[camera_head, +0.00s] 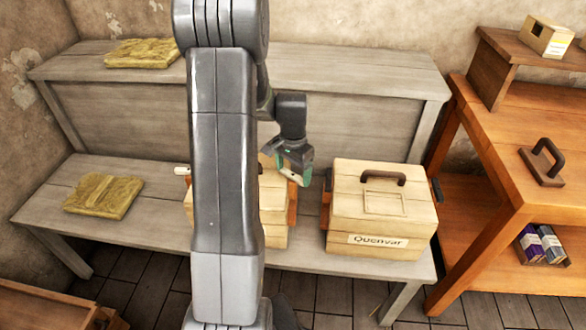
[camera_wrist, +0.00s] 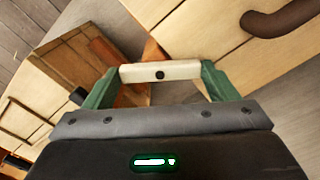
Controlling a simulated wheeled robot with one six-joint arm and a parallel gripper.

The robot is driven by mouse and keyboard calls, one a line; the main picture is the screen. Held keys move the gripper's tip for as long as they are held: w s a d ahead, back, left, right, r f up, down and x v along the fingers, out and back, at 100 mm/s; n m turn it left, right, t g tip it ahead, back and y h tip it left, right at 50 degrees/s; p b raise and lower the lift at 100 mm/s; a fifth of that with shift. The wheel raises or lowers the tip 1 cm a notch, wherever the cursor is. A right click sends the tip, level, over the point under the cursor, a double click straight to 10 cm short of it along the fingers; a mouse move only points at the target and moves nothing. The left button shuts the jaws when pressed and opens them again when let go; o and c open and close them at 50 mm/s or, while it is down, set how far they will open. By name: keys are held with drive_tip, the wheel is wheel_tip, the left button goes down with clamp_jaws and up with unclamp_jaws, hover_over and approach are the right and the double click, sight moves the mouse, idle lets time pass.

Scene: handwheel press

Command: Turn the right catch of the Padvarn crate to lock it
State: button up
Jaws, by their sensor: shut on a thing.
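A pale wooden crate (camera_head: 272,215) stands on the lower bench, largely hidden behind my arm; its name label is not visible. I take it as the Padvarn crate. Its pale left catch (camera_head: 182,170) sticks out at its left. My gripper (camera_head: 301,177) is at the crate's upper right side. In the wrist view my gripper's green fingers (camera_wrist: 160,74) are shut on the ends of a pale bar, the right catch (camera_wrist: 160,71), which has a dark pivot dot in its middle. The crate's lid and dark handle (camera_wrist: 285,18) show at upper right there.
The Quenvar crate (camera_head: 385,225) stands close to the right, with only a narrow gap beside my gripper. Yellowish folded pads (camera_head: 103,196) lie on the left of the bench (camera_head: 150,168). An orange wooden table (camera_head: 505,150) stands at the right.

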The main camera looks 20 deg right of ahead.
sight(293, 174)
drive_tip(key=n, duration=0.3)
drive_tip(key=shift+n, duration=0.3)
drive_tip(key=shift+n+p, duration=0.45)
drive_tip(key=shift+n, duration=1.35)
drive_tip(key=o, duration=0.9)
drive_tip(key=shift+o, duration=0.2)
drive_tip(key=shift+r, duration=0.1)
wheel_tip(293, 174, up, 14)
drive_tip(key=p, duration=0.1)
drive_tip(key=shift+f+p, duration=0.2)
drive_tip(key=shift+p, duration=0.2)
drive_tip(key=shift+f, duration=0.1)
wheel_tip(293, 174, down, 14)
drive_tip(key=shift+r+b, duration=0.15)
drive_tip(key=shift+b, duration=0.75)
